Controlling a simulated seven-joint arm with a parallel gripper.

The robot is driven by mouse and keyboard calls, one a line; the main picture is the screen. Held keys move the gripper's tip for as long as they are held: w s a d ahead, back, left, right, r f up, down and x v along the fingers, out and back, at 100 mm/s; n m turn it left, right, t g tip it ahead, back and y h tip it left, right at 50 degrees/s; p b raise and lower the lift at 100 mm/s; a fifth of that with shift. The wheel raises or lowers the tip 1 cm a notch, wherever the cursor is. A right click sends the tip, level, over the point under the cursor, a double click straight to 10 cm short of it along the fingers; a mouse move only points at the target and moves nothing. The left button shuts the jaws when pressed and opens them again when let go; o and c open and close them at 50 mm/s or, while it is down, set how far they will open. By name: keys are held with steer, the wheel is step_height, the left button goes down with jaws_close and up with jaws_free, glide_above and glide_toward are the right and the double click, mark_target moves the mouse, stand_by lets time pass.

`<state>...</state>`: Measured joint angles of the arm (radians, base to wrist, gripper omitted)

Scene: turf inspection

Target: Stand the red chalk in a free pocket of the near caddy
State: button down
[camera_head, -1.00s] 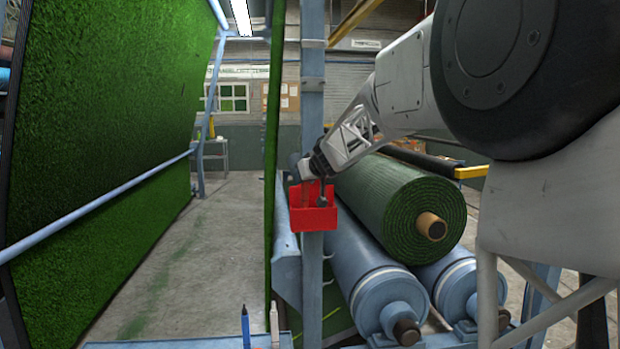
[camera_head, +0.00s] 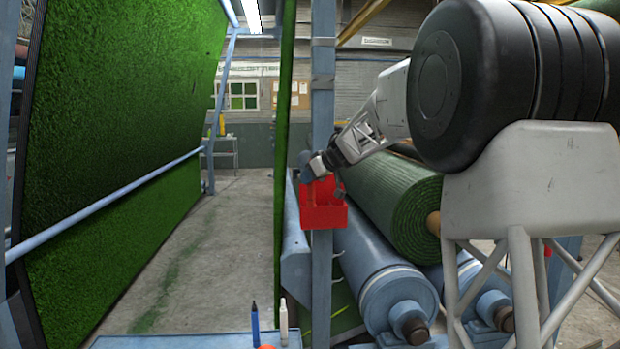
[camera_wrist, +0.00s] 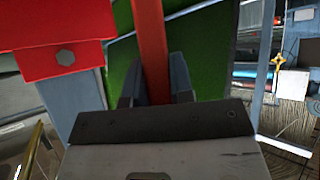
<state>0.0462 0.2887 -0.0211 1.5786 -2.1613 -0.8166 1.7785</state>
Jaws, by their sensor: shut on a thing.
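In the wrist view my gripper (camera_wrist: 156,72) is shut on a long red stick, the red chalk (camera_wrist: 151,35), which points up and out of the picture. A red caddy (camera_head: 323,217) is fixed to a blue post in the head view. Its bolted red wall (camera_wrist: 62,48) shows left of the chalk in the wrist view, apart from it.
A blue post (camera_head: 322,110) rises behind the caddy. Green turf rolls (camera_head: 395,205) and blue rollers (camera_head: 375,270) lie to its right. A turf sheet (camera_head: 110,120) with a blue rail hangs left. The floor between is clear. A blue ledge (camera_head: 180,342) crosses the bottom.

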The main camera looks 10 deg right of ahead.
steer(key=shift+w, duration=4.95)
steer(key=shift+s+f, duration=0.1)
steer(key=shift+f, duration=2.15)
